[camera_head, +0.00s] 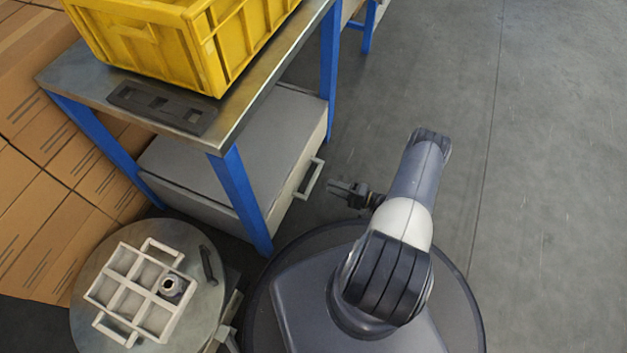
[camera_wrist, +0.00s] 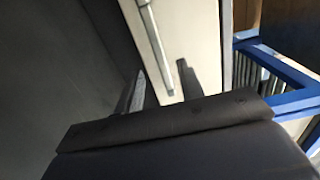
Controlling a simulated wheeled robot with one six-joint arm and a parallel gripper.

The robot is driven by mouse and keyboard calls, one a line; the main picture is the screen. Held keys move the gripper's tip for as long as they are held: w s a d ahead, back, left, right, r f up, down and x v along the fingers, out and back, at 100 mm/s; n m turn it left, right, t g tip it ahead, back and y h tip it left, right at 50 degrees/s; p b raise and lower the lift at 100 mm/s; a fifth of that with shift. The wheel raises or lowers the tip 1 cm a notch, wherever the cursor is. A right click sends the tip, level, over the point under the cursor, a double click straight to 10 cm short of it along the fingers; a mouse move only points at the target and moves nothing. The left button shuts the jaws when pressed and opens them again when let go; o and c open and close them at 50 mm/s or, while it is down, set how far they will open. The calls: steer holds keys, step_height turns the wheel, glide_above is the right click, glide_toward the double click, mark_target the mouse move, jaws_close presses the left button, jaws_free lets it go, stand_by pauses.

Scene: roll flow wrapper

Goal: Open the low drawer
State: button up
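The low drawer (camera_head: 240,150) is a grey-white box under the blue-legged table, and its front faces right. Its pale bar handle (camera_head: 309,179) stands out from the front. In the wrist view the handle (camera_wrist: 154,38) runs down the pale drawer front (camera_wrist: 200,30). My gripper (camera_head: 334,188) is just right of the handle in the head view, apart from it there. In the wrist view the two dark fingers of my gripper (camera_wrist: 161,82) are spread, with the handle's lower end showing between them. No grip on the handle shows.
A yellow crate (camera_head: 170,40) and a dark slotted block (camera_head: 165,108) are on the metal tabletop (camera_head: 70,78). A blue table leg (camera_head: 240,195) stands near the drawer. A round stand (camera_head: 90,310) carries a white divided tray (camera_head: 127,297). The floor (camera_head: 540,180) to the right is clear.

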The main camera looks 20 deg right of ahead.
mark_target(314, 179)
steer(key=b+x, duration=0.1)
steer(key=x, duration=0.7)
steer(key=shift+b, duration=0.35)
jaws_close()
